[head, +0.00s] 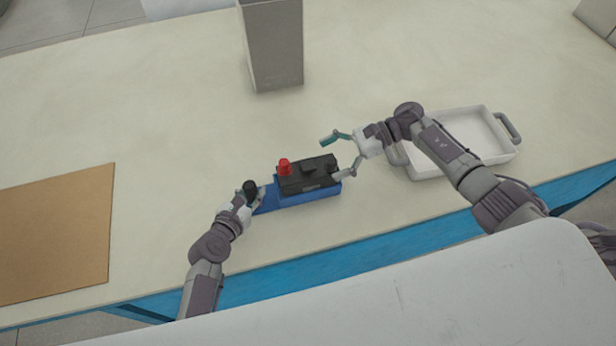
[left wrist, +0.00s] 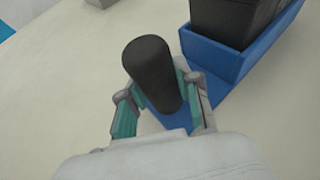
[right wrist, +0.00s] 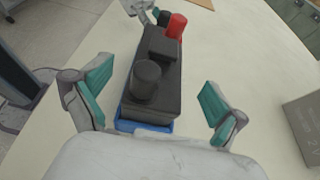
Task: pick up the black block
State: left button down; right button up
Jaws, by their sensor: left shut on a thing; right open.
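The black block (head: 300,181) sits in a shallow blue tray (head: 300,198) near the table's front edge. A red cylinder (head: 284,167) stands on its left part and a short black cylinder (right wrist: 147,80) on its right end. My left gripper (head: 250,198) is shut on an upright black post (left wrist: 150,72) at the left end of the blue tray, beside the block. My right gripper (head: 337,158) is open and empty at the block's right end. In the right wrist view its fingers lie to either side of that end, apart from it.
A white handled tray (head: 413,168) stands at the right, partly behind my right arm. A grey box (head: 275,55) stands at the back. A brown board (head: 55,235) lies at the left. The table between them is clear.

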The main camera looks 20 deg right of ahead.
aim_at(312, 167)
jog(key=x, duration=0.5)
jog(key=shift+a+f, duration=0.1)
jog(key=shift+f, duration=0.15)
grip_shut()
jog(key=shift+w+r, duration=0.15)
jog(key=shift+r, duration=0.1)
